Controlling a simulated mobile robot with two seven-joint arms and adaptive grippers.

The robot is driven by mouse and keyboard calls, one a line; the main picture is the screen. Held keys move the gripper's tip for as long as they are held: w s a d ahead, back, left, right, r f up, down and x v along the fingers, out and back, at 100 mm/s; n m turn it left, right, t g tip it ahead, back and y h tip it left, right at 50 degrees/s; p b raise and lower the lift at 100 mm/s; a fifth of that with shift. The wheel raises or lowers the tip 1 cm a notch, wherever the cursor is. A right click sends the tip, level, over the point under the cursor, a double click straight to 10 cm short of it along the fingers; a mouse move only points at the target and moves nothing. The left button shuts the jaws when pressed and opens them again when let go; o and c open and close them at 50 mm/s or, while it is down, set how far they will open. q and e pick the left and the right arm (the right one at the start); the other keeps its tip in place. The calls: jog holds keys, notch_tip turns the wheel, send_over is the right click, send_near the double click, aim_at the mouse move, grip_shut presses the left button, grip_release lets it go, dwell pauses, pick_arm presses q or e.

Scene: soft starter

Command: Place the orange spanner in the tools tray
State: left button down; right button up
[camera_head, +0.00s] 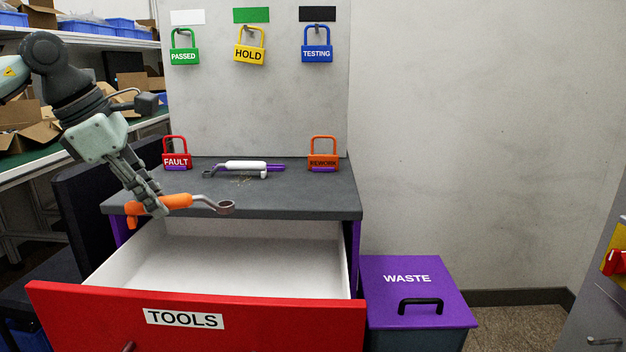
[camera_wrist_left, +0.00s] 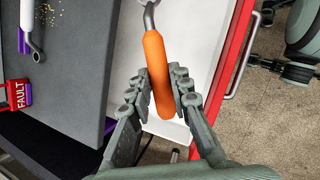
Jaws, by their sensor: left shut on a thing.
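The orange spanner (camera_head: 175,202) has an orange handle and a grey ring end pointing right. My left gripper (camera_head: 155,208) is shut on its handle and holds it above the left back part of the open drawer. In the left wrist view, the orange handle (camera_wrist_left: 157,75) lies between the two fingers of the left gripper (camera_wrist_left: 165,95). The tools tray is the open drawer (camera_head: 240,262) with a white inside and a red front labelled TOOLS (camera_head: 270,318). Its visible inside is bare.
A white-handled tool (camera_head: 245,166) lies on the grey worktop (camera_head: 290,190) behind the drawer. FAULT (camera_head: 176,160) and REWORK (camera_head: 323,160) padlocks stand there too. A purple-lidded WASTE bin (camera_head: 415,285) stands right of the drawer. PASSED, HOLD and TESTING padlocks hang on the back panel.

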pick_arm(q)
jog(key=s+d+f+m+g, duration=0.1)
jog(key=s+d+m+g, duration=0.1)
jog(key=m, duration=0.3)
jog(key=s+d+f+m+g+p, duration=0.1)
jog(key=s+d+f+m+g, duration=0.1)
jog(key=m, duration=0.4)
jog(key=s+d+f+m+g+p, duration=0.1)
jog(key=s+d+f+m+g, duration=0.1)
jog(key=m, duration=0.3)
jog(key=shift+s+d+f+g+h, duration=0.1)
jog(key=shift+s+g+h, duration=0.1)
jog(key=shift+s, duration=0.25)
jog(key=shift+s+f+g+h, duration=0.1)
jog(key=shift+s+h, duration=0.1)
jog(key=shift+s, duration=0.25)
jog(key=shift+s+d+f+m+g+y, duration=0.15)
jog(key=shift+s+m, duration=0.15)
jog(key=shift+m, duration=0.3)
jog(key=shift+s+d+f+m+g+y, duration=0.15)
jog(key=shift+s+m, duration=0.1)
jog(key=shift+m, duration=0.35)
pick_arm(e)
jog(key=shift+g, duration=0.3)
jog(key=shift+w+a+f, duration=0.1)
jog(key=shift+w+f, duration=0.05)
jog(key=shift+f, duration=1.25)
jog(key=shift+w+f, duration=0.15)
jog(key=shift+f, duration=1.2)
